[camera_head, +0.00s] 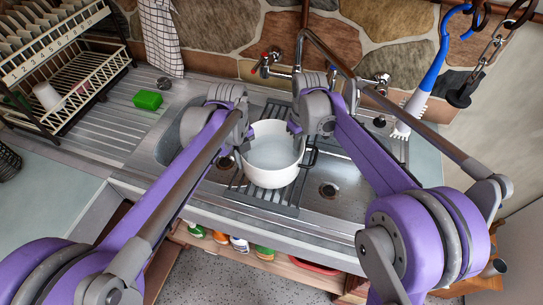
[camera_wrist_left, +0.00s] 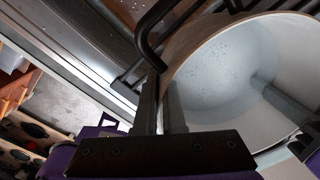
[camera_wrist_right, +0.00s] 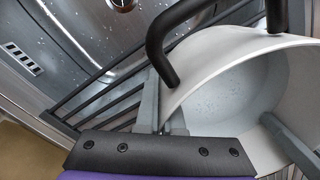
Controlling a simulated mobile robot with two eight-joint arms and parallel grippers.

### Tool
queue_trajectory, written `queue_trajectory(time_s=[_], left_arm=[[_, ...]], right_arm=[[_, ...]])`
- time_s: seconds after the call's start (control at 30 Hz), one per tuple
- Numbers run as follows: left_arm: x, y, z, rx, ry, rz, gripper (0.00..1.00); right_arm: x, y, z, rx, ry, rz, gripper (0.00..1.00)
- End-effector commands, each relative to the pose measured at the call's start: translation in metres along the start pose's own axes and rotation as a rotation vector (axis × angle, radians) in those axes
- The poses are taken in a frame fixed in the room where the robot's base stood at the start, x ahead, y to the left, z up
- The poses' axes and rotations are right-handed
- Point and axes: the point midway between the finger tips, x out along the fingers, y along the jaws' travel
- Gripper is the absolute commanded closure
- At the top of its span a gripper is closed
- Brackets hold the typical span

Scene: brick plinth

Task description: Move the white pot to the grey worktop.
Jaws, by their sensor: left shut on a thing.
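The white pot (camera_head: 273,176) stands upright on the dark slatted rack over the sink, with black handles. My left gripper (camera_head: 243,143) is at the pot's left side. In the left wrist view its fingers (camera_wrist_left: 162,112) are shut on the pot wall beside a black handle (camera_wrist_left: 150,42). My right gripper (camera_head: 297,128) is at the pot's right rim. In the right wrist view its fingers straddle or sit close to the rim (camera_wrist_right: 185,80); whether they touch it is unclear. A pale grey worktop (camera_head: 48,196) lies at the left, beyond the drainboard.
The rack (camera_head: 266,196) spans the sink (camera_head: 335,185). A ribbed drainboard (camera_head: 105,125) with a green sponge (camera_head: 148,100) lies between sink and dish rack (camera_head: 65,70). The tap (camera_head: 325,50) rises behind the pot. A blue-handled brush (camera_head: 435,65) hangs at the right.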

Motion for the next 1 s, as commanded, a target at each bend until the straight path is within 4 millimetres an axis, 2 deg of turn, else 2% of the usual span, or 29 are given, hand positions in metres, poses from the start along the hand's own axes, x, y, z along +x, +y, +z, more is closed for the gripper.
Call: queue_trajectory(time_s=[0.73,0.87,1.0], left_arm=[[-0.002,0.002,0.001,-0.002,-0.002,0.004,1.00],[-0.008,0.000,0.003,-0.002,-0.006,0.002,1.00],[-0.023,-0.003,0.007,-0.002,-0.014,-0.004,1.00]], right_arm=[[-0.002,0.002,0.001,0.001,-0.001,0.004,1.00],[-0.009,0.003,-0.001,0.001,0.002,0.007,1.00],[-0.025,0.006,-0.005,0.001,0.010,0.013,1.00]])
